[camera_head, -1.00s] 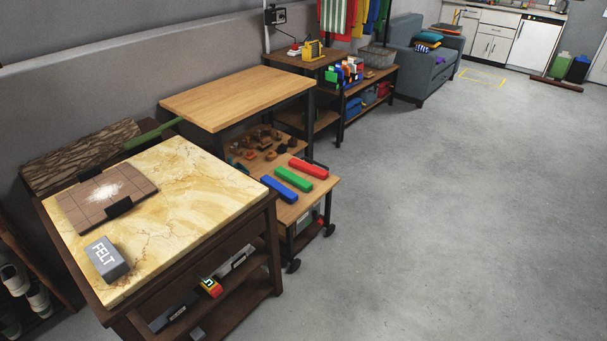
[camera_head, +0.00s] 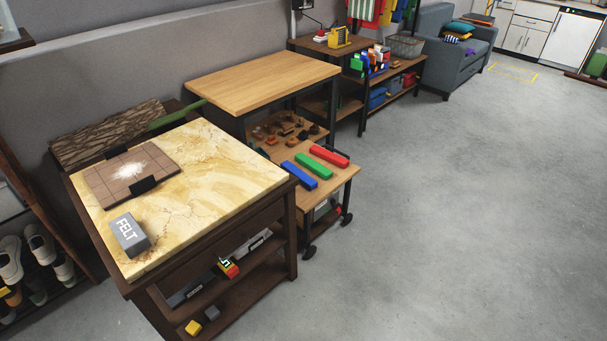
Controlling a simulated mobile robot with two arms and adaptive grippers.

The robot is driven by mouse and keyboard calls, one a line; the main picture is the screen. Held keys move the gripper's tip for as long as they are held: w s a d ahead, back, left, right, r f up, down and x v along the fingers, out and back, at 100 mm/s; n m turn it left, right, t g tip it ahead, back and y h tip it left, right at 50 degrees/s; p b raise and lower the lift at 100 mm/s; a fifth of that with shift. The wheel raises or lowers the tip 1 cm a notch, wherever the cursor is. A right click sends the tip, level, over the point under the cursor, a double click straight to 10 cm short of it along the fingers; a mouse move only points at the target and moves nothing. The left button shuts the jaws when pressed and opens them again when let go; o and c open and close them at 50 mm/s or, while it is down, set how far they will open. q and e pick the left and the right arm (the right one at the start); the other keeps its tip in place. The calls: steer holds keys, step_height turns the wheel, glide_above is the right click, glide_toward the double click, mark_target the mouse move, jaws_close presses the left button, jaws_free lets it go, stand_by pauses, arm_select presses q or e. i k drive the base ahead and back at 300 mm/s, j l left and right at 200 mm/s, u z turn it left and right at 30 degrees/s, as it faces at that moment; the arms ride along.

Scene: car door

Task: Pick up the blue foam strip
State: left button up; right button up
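The blue foam strip (camera_head: 299,175) lies flat on the low wooden cart (camera_head: 345,174), nearest the marble-topped table. A green strip (camera_head: 314,165) and a red strip (camera_head: 329,156) lie beside it in a row, apart from each other. Nothing touches or covers the blue strip from above. Neither of my grippers shows in the head view.
A marble-topped table (camera_head: 215,180) with a grey FELT block (camera_head: 129,235) and a tiled board (camera_head: 132,173) stands at front left. A taller wooden table (camera_head: 262,80) is behind the cart. Open grey floor (camera_head: 450,220) lies to the right. A shoe rack (camera_head: 40,260) is at far left.

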mark_target(306, 181)
steer(key=i+l+z, duration=0.45)
steer(key=i, duration=0.3)
steer(key=i+l+z, duration=0.15)
steer(key=i+z, duration=0.3)
steer(key=i, duration=0.35)
steer(key=i+j+z, duration=0.1)
steer(key=i+z, duration=0.3)
steer(key=i, duration=0.4)
steer(key=i+u, duration=0.15)
steer(key=i, duration=0.4)
steer(key=i+l+u, duration=0.2)
steer(key=i, duration=0.35)
steer(key=i+u, duration=0.25)
steer(key=u, duration=0.25)
steer(key=i+u, duration=0.2)
steer(key=u, duration=0.3)
steer(key=i+l+u, duration=0.15)
steer(key=u, duration=0.35)
steer(key=i, duration=0.05)
